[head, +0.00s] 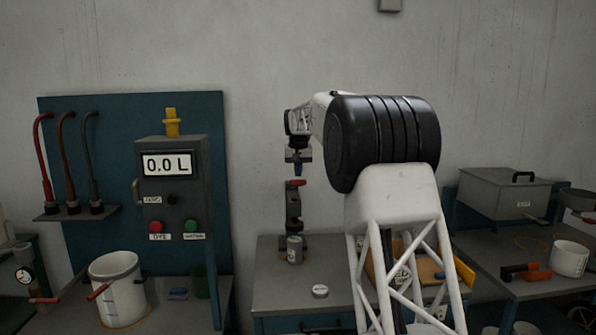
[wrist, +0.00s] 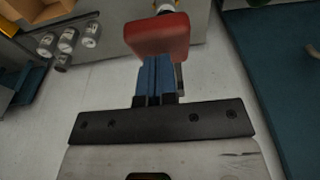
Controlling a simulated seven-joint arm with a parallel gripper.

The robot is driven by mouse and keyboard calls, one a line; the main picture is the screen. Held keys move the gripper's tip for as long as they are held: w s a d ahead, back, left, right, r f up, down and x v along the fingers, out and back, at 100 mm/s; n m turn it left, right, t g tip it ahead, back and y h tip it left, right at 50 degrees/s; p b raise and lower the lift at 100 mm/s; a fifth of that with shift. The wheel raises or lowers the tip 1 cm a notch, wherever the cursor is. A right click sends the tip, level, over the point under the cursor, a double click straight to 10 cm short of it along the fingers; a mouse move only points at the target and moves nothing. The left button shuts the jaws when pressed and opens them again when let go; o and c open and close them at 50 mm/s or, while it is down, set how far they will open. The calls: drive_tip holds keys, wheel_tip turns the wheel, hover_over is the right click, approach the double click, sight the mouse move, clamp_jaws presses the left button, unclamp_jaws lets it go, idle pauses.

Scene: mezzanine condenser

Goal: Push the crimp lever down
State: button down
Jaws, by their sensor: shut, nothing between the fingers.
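The crimp lever's red handle (head: 296,183) is at the top of a dark upright crimper (head: 293,207) on the middle bench. A small grey can (head: 294,250) stands at the crimper's base. My gripper (head: 298,171) points down just above the red handle, its blue fingers together and empty. In the wrist view the red handle (wrist: 157,36) is right at the tips of my closed fingers (wrist: 156,62). The fingertips partly overlap its near edge, and I cannot tell whether they touch it. Most of the crimper is hidden behind the handle in that view.
A round lid (head: 320,291) lies on the bench front. A control box reading 0.0 L (head: 172,185) and a white bucket (head: 116,290) stand left. A grey lidded box (head: 505,194) is at right. Several small cans (wrist: 68,41) show in the wrist view.

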sight(299, 181)
drive_tip(key=shift+f, duration=0.15)
drive_tip(key=shift+s+f+t, duration=0.35)
drive_tip(key=shift+s+f, duration=0.05)
drive_tip(key=shift+f, duration=0.35)
drive_tip(key=shift+s+f+t, duration=0.35)
drive_tip(key=shift+s+f, duration=0.05)
drive_tip(key=shift+f, duration=0.35)
wheel_tip(299, 181, down, 14)
drive_tip(key=s+t, duration=0.2)
drive_tip(key=t, duration=0.1)
drive_tip(key=shift+f+t, duration=0.15)
drive_tip(key=shift+t, duration=0.25)
drive_tip(key=shift+s+f, duration=0.1)
drive_tip(key=shift+f, duration=0.05)
drive_tip(key=w+r+v, duration=0.1)
drive_tip(key=v, duration=1.4)
drive_tip(key=shift+w+r, duration=0.25)
drive_tip(key=shift+w, duration=0.1)
